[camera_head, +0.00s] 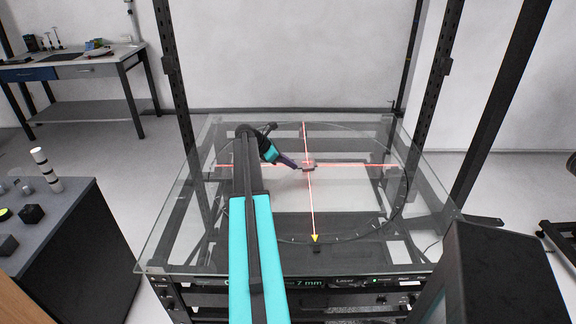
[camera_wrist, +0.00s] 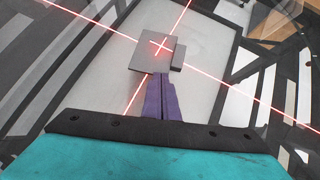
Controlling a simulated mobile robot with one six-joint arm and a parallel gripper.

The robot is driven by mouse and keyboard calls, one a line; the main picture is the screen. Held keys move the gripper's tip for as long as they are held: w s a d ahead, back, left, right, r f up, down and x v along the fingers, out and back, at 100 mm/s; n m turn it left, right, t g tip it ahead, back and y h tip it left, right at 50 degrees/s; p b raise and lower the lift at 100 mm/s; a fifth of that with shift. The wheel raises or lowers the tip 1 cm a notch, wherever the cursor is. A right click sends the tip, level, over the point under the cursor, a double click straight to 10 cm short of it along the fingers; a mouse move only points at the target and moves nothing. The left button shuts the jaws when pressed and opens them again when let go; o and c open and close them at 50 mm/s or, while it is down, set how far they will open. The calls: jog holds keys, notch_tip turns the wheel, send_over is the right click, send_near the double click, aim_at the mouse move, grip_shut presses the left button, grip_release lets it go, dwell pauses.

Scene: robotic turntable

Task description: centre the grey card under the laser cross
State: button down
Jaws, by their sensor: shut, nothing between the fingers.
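The grey card (camera_wrist: 147,58) lies on the glass turntable in the wrist view. The red laser cross (camera_wrist: 162,46) falls on the card, off its middle toward the far right. A narrow grey piece (camera_wrist: 179,57) shows along the card's right side; I cannot tell if it is part of it. My gripper (camera_wrist: 160,77), with purple fingers, is shut and empty. Its tips are at the card's near edge; I cannot tell if they touch it. In the head view the card (camera_head: 309,165) is small and partly hidden, with my gripper (camera_head: 297,166) just left of it.
The glass top (camera_head: 180,235) carries a marked dial ring and a yellow pointer (camera_head: 315,238) at its front. Dark rack posts (camera_head: 177,75) rise around it. A side bench (camera_head: 60,225) with small blocks stands at left. The glass around the card looks clear.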

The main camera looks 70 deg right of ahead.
jog(key=shift+s+d, duration=0.5)
jog(key=shift+s, duration=0.1)
jog(key=shift+w+a+r, duration=0.25)
jog(key=shift+w+r, duration=0.15)
jog(key=shift+r, duration=0.05)
jog(key=b+v, duration=0.2)
jog(key=v, duration=1)
jog(key=shift+r, duration=0.25)
jog(key=shift+w+a, duration=0.2)
